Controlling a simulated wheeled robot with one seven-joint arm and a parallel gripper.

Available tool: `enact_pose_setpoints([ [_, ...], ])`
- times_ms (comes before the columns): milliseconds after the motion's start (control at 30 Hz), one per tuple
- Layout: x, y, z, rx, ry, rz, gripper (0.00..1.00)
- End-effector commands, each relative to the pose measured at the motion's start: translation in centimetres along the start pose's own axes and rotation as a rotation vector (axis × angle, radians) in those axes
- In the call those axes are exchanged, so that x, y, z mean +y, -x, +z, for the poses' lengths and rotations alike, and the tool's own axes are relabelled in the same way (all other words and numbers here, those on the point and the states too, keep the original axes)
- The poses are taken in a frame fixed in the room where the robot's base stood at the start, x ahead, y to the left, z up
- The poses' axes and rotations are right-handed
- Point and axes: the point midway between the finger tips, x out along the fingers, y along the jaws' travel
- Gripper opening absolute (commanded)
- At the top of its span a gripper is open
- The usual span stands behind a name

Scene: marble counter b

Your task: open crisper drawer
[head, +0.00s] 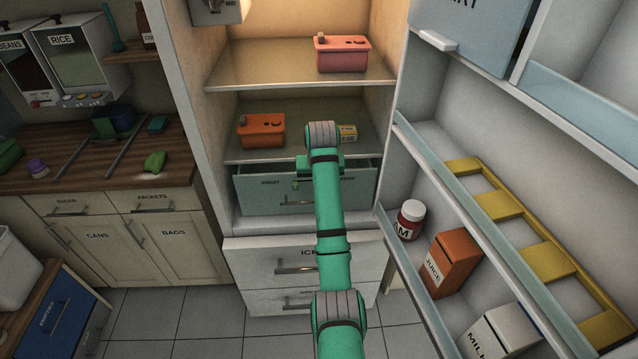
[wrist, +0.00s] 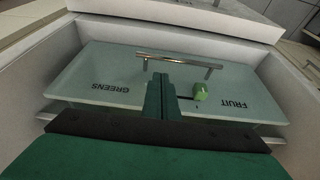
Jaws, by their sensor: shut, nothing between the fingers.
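The crisper drawer (head: 262,196) is a pale blue-green front low in the open fridge. It also shows in the wrist view (wrist: 105,70), with upside-down GREENS and FRUIT labels. Its metal bar handle (wrist: 180,62) lies across the front; part of it shows in the head view (head: 290,202). A green knob (wrist: 200,92) sits in a dark slot on the front. My gripper (wrist: 172,82) is shut and empty, its fingers in front of the drawer between the labels, left of the knob in the wrist view. I cannot tell whether the fingers touch the handle. My arm hides the drawer's middle in the head view.
The open fridge door (head: 450,200) stands right, with a jar (head: 410,220), juice carton (head: 452,262) and milk carton (head: 500,332) in its racks. An orange tub (head: 262,132) and small yellow box (head: 347,132) sit on the shelf above. Lower drawers (head: 265,255) are below.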

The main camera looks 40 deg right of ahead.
Motion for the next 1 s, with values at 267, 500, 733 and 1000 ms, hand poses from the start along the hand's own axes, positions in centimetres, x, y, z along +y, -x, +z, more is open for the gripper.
enact_pose_setpoints([
  [267, 0.0, -4.5, 0.1, -0.001, 0.000, 0.001, 0.00],
  [500, 0.0, -6.3, 0.0, 0.001, 0.000, 0.001, 0.00],
  [733, 0.0, -6.5, 0.0, 0.002, 0.000, 0.001, 0.00],
  [1000, -0.2, -6.5, -0.1, 0.001, 0.001, 0.000, 0.00],
])
